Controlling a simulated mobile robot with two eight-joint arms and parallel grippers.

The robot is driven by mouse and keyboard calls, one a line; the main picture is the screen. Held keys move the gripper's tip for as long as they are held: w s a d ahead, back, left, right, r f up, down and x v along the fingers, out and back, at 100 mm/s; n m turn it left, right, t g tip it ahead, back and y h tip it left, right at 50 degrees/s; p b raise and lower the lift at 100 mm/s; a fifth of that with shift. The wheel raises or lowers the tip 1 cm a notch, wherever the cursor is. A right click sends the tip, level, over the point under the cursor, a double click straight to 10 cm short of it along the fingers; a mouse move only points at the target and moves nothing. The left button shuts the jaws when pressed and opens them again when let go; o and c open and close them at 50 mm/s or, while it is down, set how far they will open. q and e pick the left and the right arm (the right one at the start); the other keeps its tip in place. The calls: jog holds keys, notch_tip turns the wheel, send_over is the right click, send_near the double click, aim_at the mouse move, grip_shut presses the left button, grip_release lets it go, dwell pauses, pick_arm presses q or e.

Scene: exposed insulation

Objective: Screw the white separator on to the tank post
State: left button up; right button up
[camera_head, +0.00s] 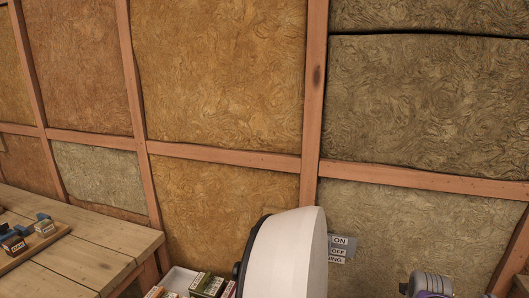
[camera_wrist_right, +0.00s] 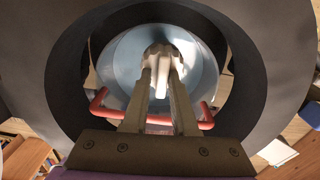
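In the right wrist view, a white lobed piece (camera_wrist_right: 160,58), which looks like the separator, sits in the middle of a pale blue-white round surface (camera_wrist_right: 122,62). My right gripper (camera_wrist_right: 162,76) has one finger on each side of its lower part and appears shut on it. The tank post is not visible; I cannot tell whether it is under the white piece. A dark ring (camera_wrist_right: 62,75) surrounds all this. In the head view, a large white round body with a dark rim (camera_head: 290,255) stands at the bottom centre. My left gripper is not in view.
A red handle (camera_wrist_right: 100,103) curves behind my right fingers. A wooden table (camera_head: 90,250) at left holds a board (camera_head: 40,246) with small labelled boxes. A white bin (camera_head: 178,280) with boxes stands left of the white body. A grey ON/OFF sign (camera_head: 341,248) is behind it.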

jog(key=shift+r+p, duration=0.5)
jog(key=shift+r, duration=0.25)
jog(key=shift+d+r+p, duration=0.15)
jog(key=shift+r+p, duration=2.2)
jog(key=shift+r, duration=1.2)
jog(key=shift+f, duration=0.1)
